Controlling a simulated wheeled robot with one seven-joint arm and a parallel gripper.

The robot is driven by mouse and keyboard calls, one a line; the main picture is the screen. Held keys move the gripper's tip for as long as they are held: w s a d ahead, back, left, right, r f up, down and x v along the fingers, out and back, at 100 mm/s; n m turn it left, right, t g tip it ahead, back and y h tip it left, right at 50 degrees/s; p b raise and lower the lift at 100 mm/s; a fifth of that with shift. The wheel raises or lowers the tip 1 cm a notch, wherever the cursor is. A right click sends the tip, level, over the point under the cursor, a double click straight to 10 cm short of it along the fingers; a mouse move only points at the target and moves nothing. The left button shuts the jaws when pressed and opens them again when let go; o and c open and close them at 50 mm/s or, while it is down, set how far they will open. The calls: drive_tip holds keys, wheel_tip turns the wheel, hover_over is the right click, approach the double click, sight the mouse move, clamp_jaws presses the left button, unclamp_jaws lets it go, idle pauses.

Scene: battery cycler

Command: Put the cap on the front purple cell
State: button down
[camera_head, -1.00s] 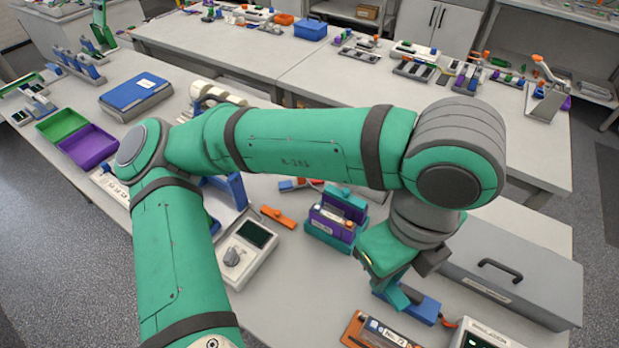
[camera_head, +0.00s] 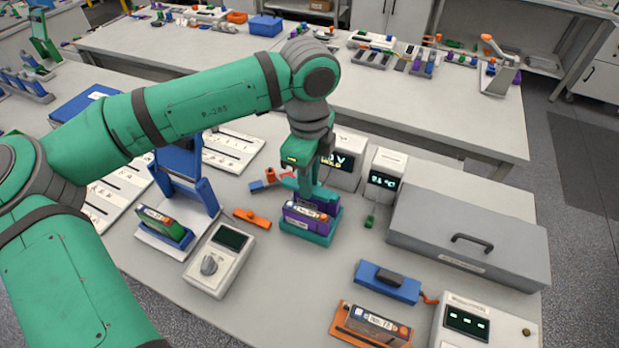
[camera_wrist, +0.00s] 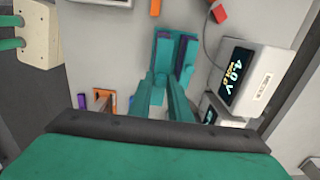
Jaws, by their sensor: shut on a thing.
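The front purple cell (camera_head: 304,213), with a white label, stands in a teal holder (camera_head: 306,236) at the middle of the bench; its top looks bare. My gripper (camera_head: 314,190) is just behind it, low over the rear of the holder, where a second purple cell (camera_head: 329,201) partly shows. My gripper seems shut on the teal cap, which its fingers mostly hide; I cannot tell whether the cap touches the rear cell. In the wrist view, the teal fingers (camera_wrist: 172,80) reach to the holder (camera_wrist: 177,37), with purple strips on both sides.
Two white meters (camera_head: 382,178) stand behind and right of the holder. A grey case (camera_head: 470,237) and a blue block (camera_head: 387,282) lie to the right. A white dial meter (camera_head: 221,261) and a blue stand (camera_head: 183,187) are at left. An orange piece (camera_head: 251,218) lies beside the holder.

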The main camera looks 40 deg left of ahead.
drive_tip(key=shift+f, duration=3.35)
drive_tip(key=shift+f, duration=0.6)
drive_tip(key=c, duration=1.1)
unclamp_jaws()
drive_tip(key=shift+r, duration=3.5)
